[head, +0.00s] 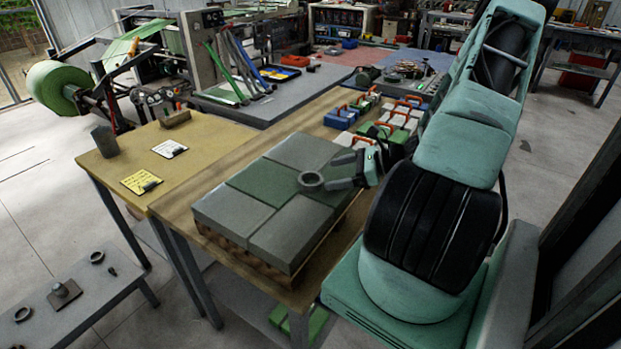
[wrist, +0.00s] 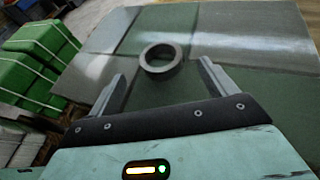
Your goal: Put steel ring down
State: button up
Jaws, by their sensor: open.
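The steel ring (head: 311,181) lies flat on top of a low stack of grey and green blocks (head: 225,217) on the wooden table. In the wrist view the dark grey ring (wrist: 160,59) rests on the green top surface (wrist: 190,90), just ahead of and between my fingertips. My gripper (head: 334,172) reaches in from the right, low over the stack. In the wrist view its two fingers (wrist: 160,77) are spread apart on either side, with a gap to the ring, and hold nothing.
Small green and white cases with orange handles (head: 399,119) stand beyond the stack, near my arm. The yellowish table (head: 190,143) at left holds a dark block (head: 104,141) and notes. Another low bench (head: 70,299) carries more rings. The stack's top around the ring is clear.

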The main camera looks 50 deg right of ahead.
aim_at(302, 180)
jog(key=x, duration=0.2)
jog(key=shift+w+a+f, duration=0.1)
jog(key=shift+w+a, duration=0.05)
jog(key=shift+w, duration=0.2)
jog(key=p+x, duration=0.2)
jog(key=x, duration=0.2)
jog(key=shift+w+a+p, duration=0.15)
jog(key=shift+w+p, duration=0.1)
jog(key=shift+p, duration=0.15)
jog(key=shift+w+a+f, duration=0.1)
jog(key=shift+w+f, duration=0.15)
jog(key=shift+f, duration=0.05)
jog(key=shift+c, duration=0.3)
jog(key=c, duration=1.3)
jog(key=shift+c, duration=0.2)
jog(key=shift+r, duration=0.2)
